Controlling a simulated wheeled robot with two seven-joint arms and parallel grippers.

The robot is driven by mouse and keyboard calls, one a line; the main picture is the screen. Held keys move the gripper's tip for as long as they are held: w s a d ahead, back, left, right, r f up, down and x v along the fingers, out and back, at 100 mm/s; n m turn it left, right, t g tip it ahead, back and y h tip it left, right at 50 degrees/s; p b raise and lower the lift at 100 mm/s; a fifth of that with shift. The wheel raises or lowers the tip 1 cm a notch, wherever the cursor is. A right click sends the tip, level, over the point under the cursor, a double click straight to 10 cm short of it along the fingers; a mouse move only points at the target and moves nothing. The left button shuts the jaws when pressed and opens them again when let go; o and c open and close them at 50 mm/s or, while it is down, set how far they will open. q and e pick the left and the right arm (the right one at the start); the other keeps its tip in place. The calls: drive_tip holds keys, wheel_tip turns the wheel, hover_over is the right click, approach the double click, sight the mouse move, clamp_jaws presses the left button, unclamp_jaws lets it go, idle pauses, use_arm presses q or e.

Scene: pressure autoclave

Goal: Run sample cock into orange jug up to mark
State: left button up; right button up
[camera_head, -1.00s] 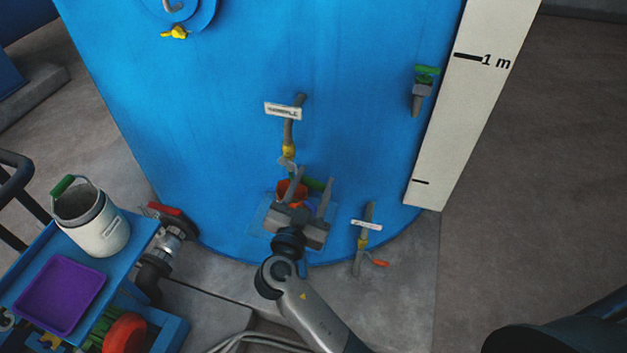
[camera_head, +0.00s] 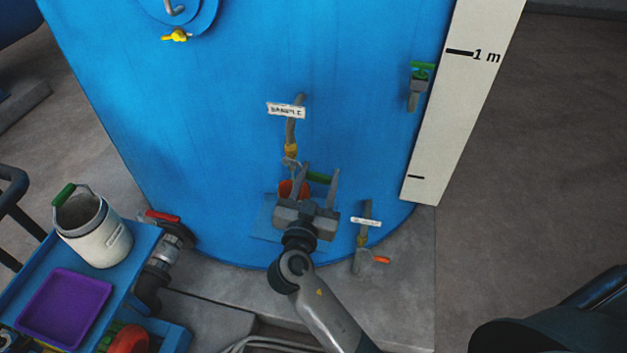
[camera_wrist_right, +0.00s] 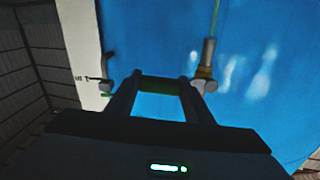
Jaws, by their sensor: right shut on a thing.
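The sample cock (camera_head: 290,150) is a grey pipe with a yellow collar on the blue tank, under a white label (camera_head: 286,110). Its green lever (camera_head: 318,178) points right. My right gripper (camera_head: 320,180) has its fingers on either side of the lever and is shut on it; green also shows between the fingers in the wrist view (camera_wrist_right: 160,103). The orange jug (camera_head: 288,189) is below the cock, behind my gripper, which hides most of it. Its mark and the liquid level cannot be seen. My left gripper is not in view.
A second cock (camera_head: 362,240) with an orange handle is low on the right. A trolley at left holds a white pail (camera_head: 97,232) and a purple tray (camera_head: 64,305). A red-handled valve (camera_head: 163,216) is beside it. A white scale board (camera_head: 455,110) stands at right.

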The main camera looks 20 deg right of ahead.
drive_tip(key=shift+r+n, duration=0.5)
drive_tip(key=shift+n, duration=0.1)
drive_tip(key=shift+r, duration=0.1)
drive_tip(key=o, duration=1.2)
use_arm(q)
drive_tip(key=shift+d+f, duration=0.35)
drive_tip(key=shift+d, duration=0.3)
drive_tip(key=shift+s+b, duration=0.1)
drive_tip(key=shift+b, duration=0.2)
